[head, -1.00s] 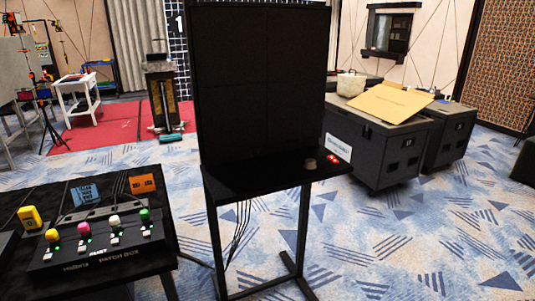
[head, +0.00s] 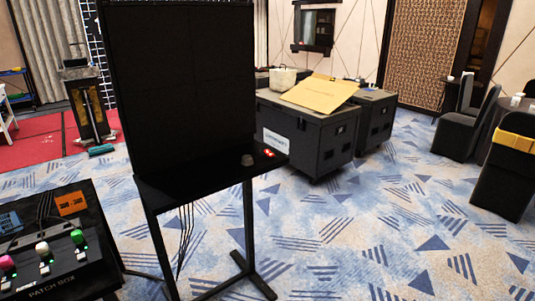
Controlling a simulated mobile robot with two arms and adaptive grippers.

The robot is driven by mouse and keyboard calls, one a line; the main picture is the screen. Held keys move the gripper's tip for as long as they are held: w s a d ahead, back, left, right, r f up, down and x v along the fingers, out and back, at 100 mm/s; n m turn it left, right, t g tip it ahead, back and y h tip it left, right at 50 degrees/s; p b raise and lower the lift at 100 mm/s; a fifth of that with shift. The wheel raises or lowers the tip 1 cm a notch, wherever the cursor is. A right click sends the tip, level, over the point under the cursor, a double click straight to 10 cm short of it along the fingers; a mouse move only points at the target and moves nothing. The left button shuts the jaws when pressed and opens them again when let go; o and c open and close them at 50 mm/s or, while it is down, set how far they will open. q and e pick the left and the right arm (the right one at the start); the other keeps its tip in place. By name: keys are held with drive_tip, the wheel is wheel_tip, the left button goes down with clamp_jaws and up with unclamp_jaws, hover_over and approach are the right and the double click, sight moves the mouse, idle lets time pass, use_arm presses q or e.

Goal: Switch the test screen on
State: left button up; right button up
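The test screen (head: 180,80) is a tall black panel on a black metal stand, left of centre in the head view. Its face is dark. A black shelf (head: 190,183) runs along its lower edge. On the shelf's right end sit a small grey-brown knob-like piece (head: 247,160) and a small red item (head: 269,153), too small to make out. The patch box (head: 50,268) stands at the lower left, partly cut off, with pink, white and green knobs and small green lights. Neither of my grippers shows.
Dark cables (head: 184,235) hang below the shelf. Black road cases (head: 310,140) stand behind on the right, with a cardboard sheet (head: 320,92) on top. Dark chairs (head: 468,128) stand at the far right. The blue patterned carpet (head: 370,230) is clear at front right.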

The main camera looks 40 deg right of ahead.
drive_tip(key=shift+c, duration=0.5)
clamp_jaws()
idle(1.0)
